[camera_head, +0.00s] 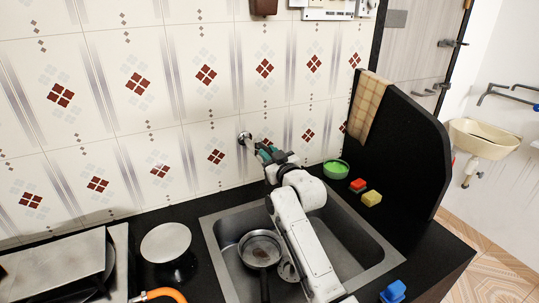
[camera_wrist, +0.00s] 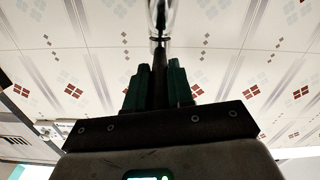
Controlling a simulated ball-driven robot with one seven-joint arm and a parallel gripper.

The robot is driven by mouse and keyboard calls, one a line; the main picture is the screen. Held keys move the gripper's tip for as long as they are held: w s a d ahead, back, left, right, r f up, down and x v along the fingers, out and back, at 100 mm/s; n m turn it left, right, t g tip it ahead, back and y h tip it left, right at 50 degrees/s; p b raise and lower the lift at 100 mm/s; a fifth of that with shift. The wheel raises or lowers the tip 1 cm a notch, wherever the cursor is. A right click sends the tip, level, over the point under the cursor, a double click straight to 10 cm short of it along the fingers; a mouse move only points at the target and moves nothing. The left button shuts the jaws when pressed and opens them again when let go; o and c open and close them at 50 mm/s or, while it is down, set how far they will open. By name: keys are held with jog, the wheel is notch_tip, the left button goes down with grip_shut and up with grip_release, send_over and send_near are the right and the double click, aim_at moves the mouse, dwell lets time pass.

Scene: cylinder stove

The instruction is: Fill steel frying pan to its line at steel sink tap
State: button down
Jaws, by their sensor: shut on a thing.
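The steel frying pan (camera_head: 260,250) sits in the steel sink (camera_head: 228,277), left of my arm, with its dark handle toward the viewer. Its inside looks dark and shiny; I cannot tell the water level or see its line. The chrome tap (camera_head: 244,138) comes out of the tiled wall behind the sink; its chrome body also shows in the wrist view (camera_wrist: 160,18). My gripper (camera_head: 264,153) is at the tap, its teal fingers shut on a dark part below the chrome, seemingly the tap handle. My arm hides the spout, and no water stream is visible.
A round pale lid or plate (camera_head: 166,242) and the stove (camera_head: 60,270) stand left of the sink. A green bowl (camera_head: 336,168), red sponge (camera_head: 358,185) and yellow sponge (camera_head: 371,198) lie right-back, by a black partition (camera_head: 405,135). A blue item (camera_head: 393,292) is front right.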

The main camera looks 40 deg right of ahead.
jog(key=d+n+y+b, duration=0.1)
jog(key=y+b, duration=0.1)
jog(key=b, duration=0.1)
jog(key=d+n+y+b, duration=0.1)
jog(key=b, duration=0.2)
jog(key=shift+s+f+t+y, duration=0.15)
jog(key=shift+t+y, duration=0.15)
jog(key=shift+y, duration=0.1)
jog(key=shift+d+r+n+y+b, duration=0.2)
jog(key=shift+n+y+b, duration=0.15)
jog(key=shift+b, duration=0.3)
jog(key=shift+a, duration=0.1)
jog(key=c, duration=1)
grip_release()
jog(key=s+b, duration=0.1)
jog(key=s, duration=0.9)
jog(key=shift+s+a, duration=0.2)
jog(key=shift+s, duration=0.2)
